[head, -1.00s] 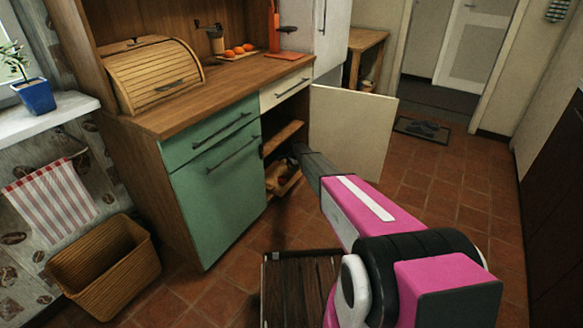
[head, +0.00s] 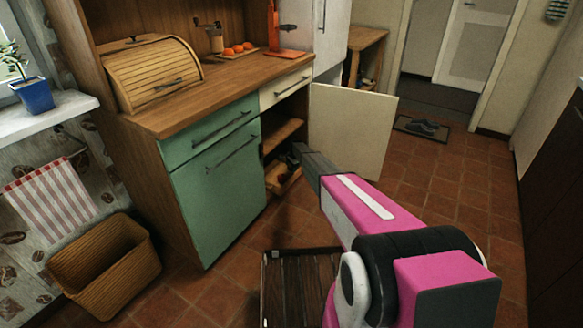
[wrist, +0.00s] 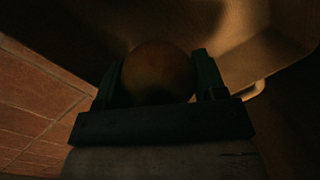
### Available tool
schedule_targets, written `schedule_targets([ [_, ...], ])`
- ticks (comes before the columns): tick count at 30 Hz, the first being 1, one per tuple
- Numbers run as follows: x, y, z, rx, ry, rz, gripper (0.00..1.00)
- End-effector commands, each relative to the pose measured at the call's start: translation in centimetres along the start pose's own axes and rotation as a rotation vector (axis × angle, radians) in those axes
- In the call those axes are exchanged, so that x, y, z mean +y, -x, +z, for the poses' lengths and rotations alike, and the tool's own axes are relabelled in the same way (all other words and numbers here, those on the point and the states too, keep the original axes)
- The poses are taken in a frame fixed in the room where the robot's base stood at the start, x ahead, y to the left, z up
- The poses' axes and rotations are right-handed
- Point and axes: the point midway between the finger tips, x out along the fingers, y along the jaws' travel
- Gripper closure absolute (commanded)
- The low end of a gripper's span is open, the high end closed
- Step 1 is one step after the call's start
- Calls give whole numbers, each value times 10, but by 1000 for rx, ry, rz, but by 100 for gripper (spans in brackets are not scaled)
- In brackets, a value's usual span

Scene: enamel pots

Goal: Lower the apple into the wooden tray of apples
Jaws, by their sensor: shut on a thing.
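In the wrist view my gripper (wrist: 157,78) is shut on a round, dark brown apple (wrist: 158,68), with one finger on each side of it. In the head view my pink and grey arm reaches into the open lower cupboard (head: 285,130), and the gripper's tip and the apple are hidden there or too dark to make out. Low in the cupboard, left of my gripper, a wooden tray (head: 290,184) shows in part. Dark reddish round shapes that look like apples lie in it. In the wrist view the apple's gap to the tray cannot be told.
A shelf (head: 283,134) crosses the cupboard above the tray. The cream cupboard door (head: 350,135) stands open to the right. A green cabinet front (head: 218,185) borders the opening on the left. A dark slatted wooden piece (head: 300,285) is low in front. Open tiled floor (head: 440,195) lies right.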

Motion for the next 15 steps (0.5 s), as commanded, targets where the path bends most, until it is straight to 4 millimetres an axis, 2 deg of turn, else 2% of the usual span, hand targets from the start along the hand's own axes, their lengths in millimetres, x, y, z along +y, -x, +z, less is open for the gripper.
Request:
schedule_targets([
  [15, 4, -6, -1, 0, 0, 0, 63],
])
